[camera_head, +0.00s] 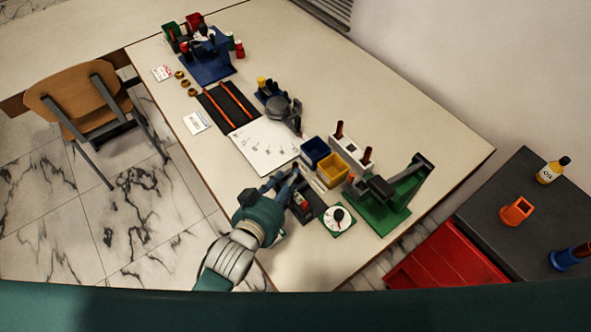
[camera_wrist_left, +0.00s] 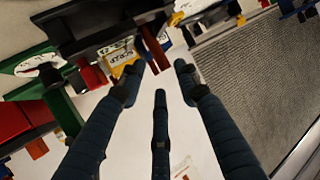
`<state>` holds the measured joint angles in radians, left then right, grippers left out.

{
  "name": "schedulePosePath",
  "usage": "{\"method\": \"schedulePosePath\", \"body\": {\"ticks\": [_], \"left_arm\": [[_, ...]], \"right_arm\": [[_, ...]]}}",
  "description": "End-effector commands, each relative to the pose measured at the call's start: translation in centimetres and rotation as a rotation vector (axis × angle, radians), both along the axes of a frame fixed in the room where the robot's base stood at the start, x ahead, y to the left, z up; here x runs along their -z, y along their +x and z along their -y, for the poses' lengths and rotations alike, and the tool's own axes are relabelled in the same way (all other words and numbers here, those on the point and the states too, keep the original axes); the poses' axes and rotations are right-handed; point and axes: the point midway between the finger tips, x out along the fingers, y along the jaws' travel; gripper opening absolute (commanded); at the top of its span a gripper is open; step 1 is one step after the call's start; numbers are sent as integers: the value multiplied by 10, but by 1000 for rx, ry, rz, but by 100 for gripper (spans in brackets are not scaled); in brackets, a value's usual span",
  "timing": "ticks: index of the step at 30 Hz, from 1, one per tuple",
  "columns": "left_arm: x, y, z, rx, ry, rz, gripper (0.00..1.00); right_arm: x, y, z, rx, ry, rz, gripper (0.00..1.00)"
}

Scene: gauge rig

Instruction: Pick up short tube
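I cannot tell for sure which piece is the short tube. Two short reddish-brown tubes (camera_head: 339,130) stand upright in a white block (camera_head: 347,151) right of the table's middle, beyond my left gripper. My left gripper (camera_head: 284,181) is over the near part of the table, beside a dark tray (camera_head: 307,207) with small red and green pieces. In the left wrist view its fingers (camera_wrist_left: 158,84) are spread with nothing between them. A brownish-red piece (camera_wrist_left: 154,64) shows just past the fingertips; its identity is unclear. My right gripper is out of view.
Blue (camera_head: 315,148) and yellow (camera_head: 332,170) bins stand close to the white block. A green stand with a dark arm (camera_head: 400,195) is to their right. A round dial gauge (camera_head: 338,218) lies near the front edge. Two long orange rods (camera_head: 218,107) lie on a black mat.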

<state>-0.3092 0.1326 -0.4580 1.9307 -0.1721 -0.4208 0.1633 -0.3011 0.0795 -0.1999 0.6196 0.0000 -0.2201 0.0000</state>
Motion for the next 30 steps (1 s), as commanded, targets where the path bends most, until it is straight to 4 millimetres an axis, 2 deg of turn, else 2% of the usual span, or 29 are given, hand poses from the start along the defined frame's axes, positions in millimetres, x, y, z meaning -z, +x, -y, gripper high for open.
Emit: {"method": "schedulePosePath", "body": {"ticks": [5,15,23,28,30], "left_arm": [[6,10,5,-1,1,-2,33],[26,43,21,1,0,0,33],[28,45,22,1,1,-2,33],[28,45,22,1,1,-2,1],[28,45,22,1,1,-2,0]], "right_arm": [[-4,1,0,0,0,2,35],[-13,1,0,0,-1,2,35],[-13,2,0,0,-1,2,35],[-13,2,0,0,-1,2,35],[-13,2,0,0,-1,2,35]]}}
